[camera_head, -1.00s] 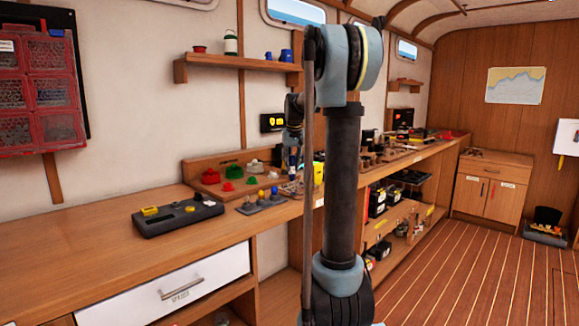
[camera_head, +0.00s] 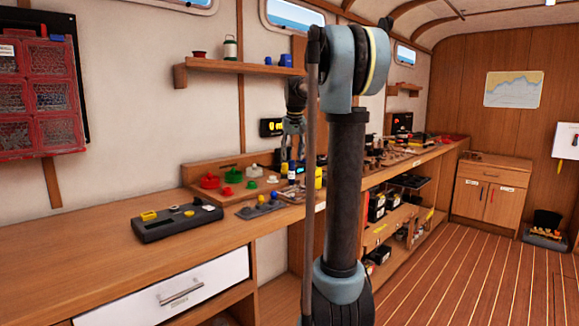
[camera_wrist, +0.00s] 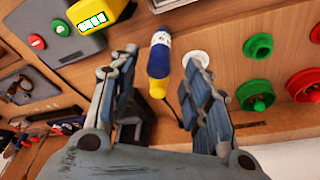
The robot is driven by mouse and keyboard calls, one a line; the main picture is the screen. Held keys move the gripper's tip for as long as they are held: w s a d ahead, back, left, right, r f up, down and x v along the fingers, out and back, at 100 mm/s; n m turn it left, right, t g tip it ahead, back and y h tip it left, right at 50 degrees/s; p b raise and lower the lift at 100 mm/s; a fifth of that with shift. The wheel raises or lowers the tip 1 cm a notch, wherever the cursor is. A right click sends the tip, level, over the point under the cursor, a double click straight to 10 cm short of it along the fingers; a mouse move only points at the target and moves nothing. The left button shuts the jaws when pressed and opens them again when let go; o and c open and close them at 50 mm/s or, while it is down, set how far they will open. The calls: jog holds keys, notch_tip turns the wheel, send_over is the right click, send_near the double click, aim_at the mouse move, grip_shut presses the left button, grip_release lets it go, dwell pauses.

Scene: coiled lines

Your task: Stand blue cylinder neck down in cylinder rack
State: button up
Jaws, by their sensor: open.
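The blue cylinder (camera_wrist: 158,63) shows in the wrist view, with a white band at its upper end and a yellow end at the bottom. It lies in the picture between the two fingers of my gripper (camera_wrist: 160,75), which are spread wide and not closed on it. I cannot tell how far it is below the fingertips. In the head view my gripper (camera_head: 291,158) points down over the back of the bench. A small grey stand (camera_head: 247,212) with blue and yellow knobs is on the bench there; I cannot tell whether it is the cylinder rack.
Red and green round pieces (camera_wrist: 258,46) lie to the right in the wrist view, and a white disc (camera_wrist: 197,57) is by the right finger. A yellow meter (camera_wrist: 96,14) is to the left. A dark console (camera_head: 178,222) stands on the bench, with bare wood (camera_head: 75,240) left of it.

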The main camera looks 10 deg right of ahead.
jog(key=v, duration=0.5)
jog(key=s+f, duration=1.1)
jog(key=s, duration=0.5)
jog(key=s+f, duration=1)
jog(key=s, duration=0.5)
jog(key=shift+s+d+f+g, duration=0.15)
jog(key=shift+s+f+g, duration=0.25)
jog(key=shift+o, duration=0.5)
jog(key=s+f, duration=0.9)
jog(key=f, duration=0.2)
jog(key=shift+a, duration=0.35)
jog(key=w+r+v, duration=0.1)
jog(key=w+v, duration=0.2)
jog(key=v, duration=0.9)
jog(key=w+v, duration=0.2)
jog(key=v, duration=1)
jog(key=w+r+v, duration=0.1)
jog(key=w+v, duration=0.2)
jog(key=v, duration=1)
send_over(292, 161)
jog(key=s, duration=0.4)
jog(key=shift+t, duration=0.4)
jog(key=x, duration=1.2)
jog(key=shift+a+f, duration=0.1)
jog(key=shift+f, duration=0.3)
jog(key=shift+w+x, duration=0.1)
jog(key=shift+x, duration=1.2)
jog(key=shift+w+x, duration=0.15)
jog(key=shift+x, duration=1.15)
